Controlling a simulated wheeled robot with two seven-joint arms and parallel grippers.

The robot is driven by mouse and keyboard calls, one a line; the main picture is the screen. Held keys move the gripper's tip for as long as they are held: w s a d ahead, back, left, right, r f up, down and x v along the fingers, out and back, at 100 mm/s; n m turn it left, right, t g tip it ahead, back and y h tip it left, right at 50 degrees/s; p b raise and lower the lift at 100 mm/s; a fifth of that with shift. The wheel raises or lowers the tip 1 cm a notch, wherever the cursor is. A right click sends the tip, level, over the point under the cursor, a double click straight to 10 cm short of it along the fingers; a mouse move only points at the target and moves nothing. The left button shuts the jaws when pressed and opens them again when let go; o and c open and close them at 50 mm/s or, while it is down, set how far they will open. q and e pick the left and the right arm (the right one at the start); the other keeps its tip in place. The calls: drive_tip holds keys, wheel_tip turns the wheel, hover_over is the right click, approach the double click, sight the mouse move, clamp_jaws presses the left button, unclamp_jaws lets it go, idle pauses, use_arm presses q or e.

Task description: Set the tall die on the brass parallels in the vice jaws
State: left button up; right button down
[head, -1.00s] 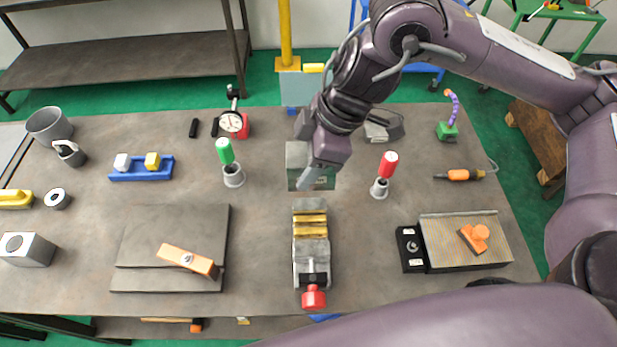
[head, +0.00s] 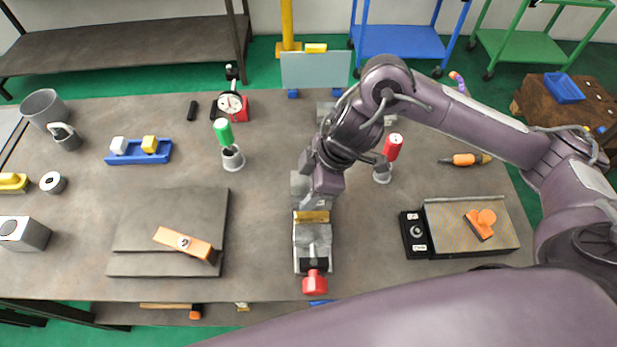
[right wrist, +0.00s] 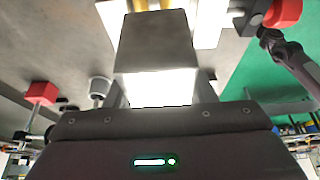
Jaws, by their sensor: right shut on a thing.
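The tall die (right wrist: 155,42) is a grey metal block in the right wrist view, held between the fingers of my right gripper (right wrist: 158,88). In the head view, part of the die (head: 299,185) shows beside my right gripper (head: 316,188), which is shut on it and hides the rest. The die is at the far end of the vice (head: 313,240), close to the brass parallels (head: 312,216). I cannot tell whether it touches them. The near part of the parallels shows; the far part is covered. The vice has a red handle (head: 314,283). My left gripper is out of view.
A red-handled tool in a grey cup (head: 383,175) stands right of my gripper. A green-handled one (head: 233,158) stands left. A dark plate (head: 170,232) with an orange-handled tool and a ribbed plate (head: 470,227) flank the vice. Bare bench lies between.

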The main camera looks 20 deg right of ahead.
drive_tip(key=shift+f, duration=1.55)
drive_tip(key=shift+f, duration=0.6)
drive_tip(key=c, duration=0.6)
unclamp_jaws()
drive_tip(key=shift+f, duration=0.1)
drive_tip(key=shift+s, duration=0.1)
drive_tip(key=v, duration=1.2)
drive_tip(key=shift+a+r+p, duration=0.2)
drive_tip(key=shift+r+p, duration=0.05)
drive_tip(key=shift+p, duration=0.1)
drive_tip(key=shift+d+r, duration=0.15)
drive_tip(key=shift+r, duration=0.2)
